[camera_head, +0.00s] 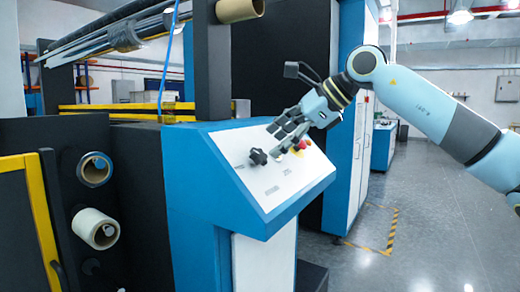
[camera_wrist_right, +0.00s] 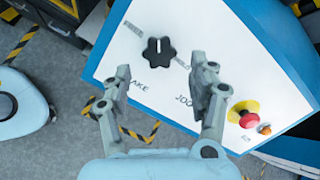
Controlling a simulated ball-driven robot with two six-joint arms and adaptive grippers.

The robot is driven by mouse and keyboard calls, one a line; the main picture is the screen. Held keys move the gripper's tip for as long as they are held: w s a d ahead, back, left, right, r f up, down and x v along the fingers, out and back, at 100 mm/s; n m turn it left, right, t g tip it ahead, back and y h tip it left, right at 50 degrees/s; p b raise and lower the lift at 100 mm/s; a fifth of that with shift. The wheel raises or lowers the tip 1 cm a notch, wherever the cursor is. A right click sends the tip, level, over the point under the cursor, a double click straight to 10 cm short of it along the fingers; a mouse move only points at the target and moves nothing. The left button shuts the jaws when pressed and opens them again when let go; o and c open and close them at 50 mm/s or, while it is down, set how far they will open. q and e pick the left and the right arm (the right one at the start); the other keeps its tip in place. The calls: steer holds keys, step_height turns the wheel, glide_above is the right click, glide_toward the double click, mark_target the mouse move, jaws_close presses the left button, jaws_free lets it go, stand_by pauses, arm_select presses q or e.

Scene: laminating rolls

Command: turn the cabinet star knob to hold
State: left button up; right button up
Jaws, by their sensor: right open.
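The black star knob (camera_head: 258,156) is on the white sloped face of the blue cabinet (camera_head: 192,180). It also shows in the right wrist view (camera_wrist_right: 159,51), with a white pointer mark near its upper middle. Printed labels lie around it; "JOG" is readable, and another is partly hidden by a finger. My right gripper (camera_head: 275,141) is open, with its fingers pointing at the panel near the knob. In the right wrist view the fingertips (camera_wrist_right: 161,72) stand apart, with the knob beyond the gap between them. The knob is not gripped. My left gripper is out of view.
A red button with a yellow collar (camera_wrist_right: 244,112) and a small orange button (camera_wrist_right: 264,129) sit beside the right finger in the wrist view. Cardboard cores (camera_head: 95,228) stick out at the left. Open floor (camera_head: 425,240) lies to the right.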

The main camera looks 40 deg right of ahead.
mark_target(260, 154)
steer(key=p+x, duration=0.1)
steer(key=x, duration=0.5)
steer(key=shift+a, duration=0.1)
steer(key=c, duration=1.2)
